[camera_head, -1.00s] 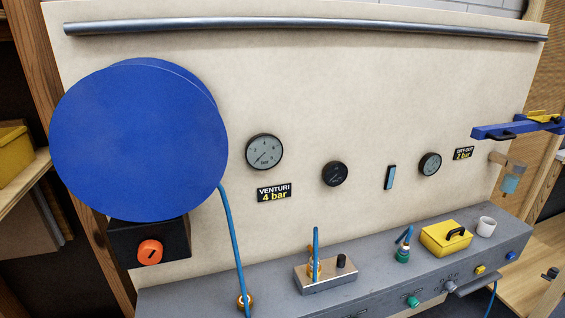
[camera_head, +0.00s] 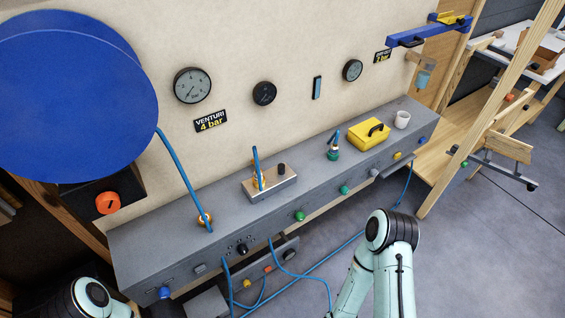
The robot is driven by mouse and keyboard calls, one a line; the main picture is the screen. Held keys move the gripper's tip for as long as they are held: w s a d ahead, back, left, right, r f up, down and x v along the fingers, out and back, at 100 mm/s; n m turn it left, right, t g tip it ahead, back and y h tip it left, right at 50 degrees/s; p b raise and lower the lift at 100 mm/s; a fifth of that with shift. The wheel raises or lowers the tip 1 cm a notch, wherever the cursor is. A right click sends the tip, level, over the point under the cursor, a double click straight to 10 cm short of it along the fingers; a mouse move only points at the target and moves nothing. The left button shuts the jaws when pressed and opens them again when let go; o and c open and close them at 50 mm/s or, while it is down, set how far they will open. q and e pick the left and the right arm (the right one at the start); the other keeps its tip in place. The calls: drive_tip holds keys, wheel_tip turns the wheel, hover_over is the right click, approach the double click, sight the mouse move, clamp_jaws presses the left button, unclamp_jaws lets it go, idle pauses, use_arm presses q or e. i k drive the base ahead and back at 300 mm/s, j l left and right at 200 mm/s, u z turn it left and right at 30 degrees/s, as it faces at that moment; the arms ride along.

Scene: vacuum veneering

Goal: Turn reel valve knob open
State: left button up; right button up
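The orange reel valve knob (camera_head: 108,203) sits on a black box (camera_head: 88,195) below the big blue hose reel (camera_head: 75,95), at the left of the panel. A dark slanted mark shows on the knob's face. A blue hose (camera_head: 180,172) runs from the reel down to a brass fitting (camera_head: 204,219) on the grey bench. My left arm shows at the bottom left, below the knob and apart from it. My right arm shows at the bottom right, in front of the bench. Both grippers are out of the picture.
The grey bench (camera_head: 225,208) runs along the panel, carrying a metal block (camera_head: 270,186), a yellow case (camera_head: 369,133) and a white cup (camera_head: 402,119). Blue hoses (camera_head: 318,268) hang to the floor. A wooden frame (camera_head: 495,105) stands at the right.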

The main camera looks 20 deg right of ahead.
sight(164, 292)
drive_tip(key=j+u, duration=0.1)
drive_tip(key=u, duration=0.85)
drive_tip(key=i+j+u, duration=0.15)
drive_tip(key=k+l, duration=0.05)
